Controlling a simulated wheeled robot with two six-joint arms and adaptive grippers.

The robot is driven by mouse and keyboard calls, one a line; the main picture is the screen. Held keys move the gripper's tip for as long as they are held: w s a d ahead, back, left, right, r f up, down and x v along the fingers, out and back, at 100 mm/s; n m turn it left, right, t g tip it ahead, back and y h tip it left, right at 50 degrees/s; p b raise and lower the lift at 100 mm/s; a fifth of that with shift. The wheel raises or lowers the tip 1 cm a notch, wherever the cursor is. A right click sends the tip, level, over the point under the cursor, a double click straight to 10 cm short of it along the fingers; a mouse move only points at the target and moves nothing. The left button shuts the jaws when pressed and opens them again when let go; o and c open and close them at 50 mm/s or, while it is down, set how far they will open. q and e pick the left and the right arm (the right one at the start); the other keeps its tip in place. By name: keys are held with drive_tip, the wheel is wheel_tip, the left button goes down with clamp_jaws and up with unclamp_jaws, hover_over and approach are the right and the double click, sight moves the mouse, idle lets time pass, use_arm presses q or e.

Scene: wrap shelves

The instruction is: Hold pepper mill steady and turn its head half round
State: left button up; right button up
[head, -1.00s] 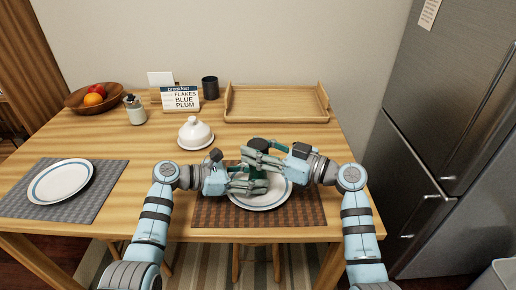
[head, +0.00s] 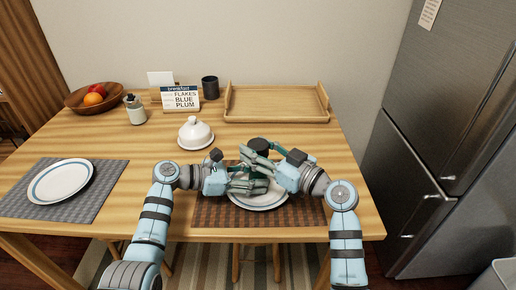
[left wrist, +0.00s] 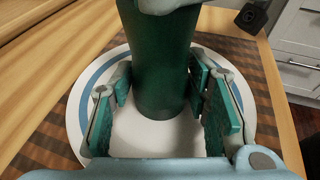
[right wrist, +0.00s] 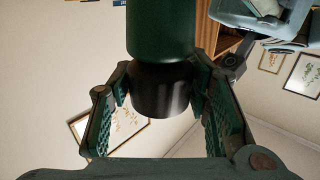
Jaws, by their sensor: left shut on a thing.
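The pepper mill stands upright on the plate with the blue ring (head: 262,206), its round black head (head: 258,144) showing in the head view. Its dark green body (left wrist: 160,60) fills the middle of the left wrist view. My left gripper (head: 258,183) is shut on the lower body, one finger on each side. My right gripper (head: 254,158) is higher, with its fingers on either side of the black head, which shows in the right wrist view (right wrist: 160,92). I cannot tell whether its pads press on the head. The hands hide most of the mill in the head view.
A brown woven mat (head: 312,210) lies under the plate. A white domed lidded dish (head: 195,133), a bottle (head: 135,110), a menu sign (head: 180,98), a dark cup (head: 210,88) and a wooden tray (head: 277,115) stand farther back. Another plate (head: 60,181) lies at left.

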drive_tip(key=shift+o, duration=1.3)
drive_tip(key=v, duration=1.2)
drive_tip(key=shift+r, duration=0.1)
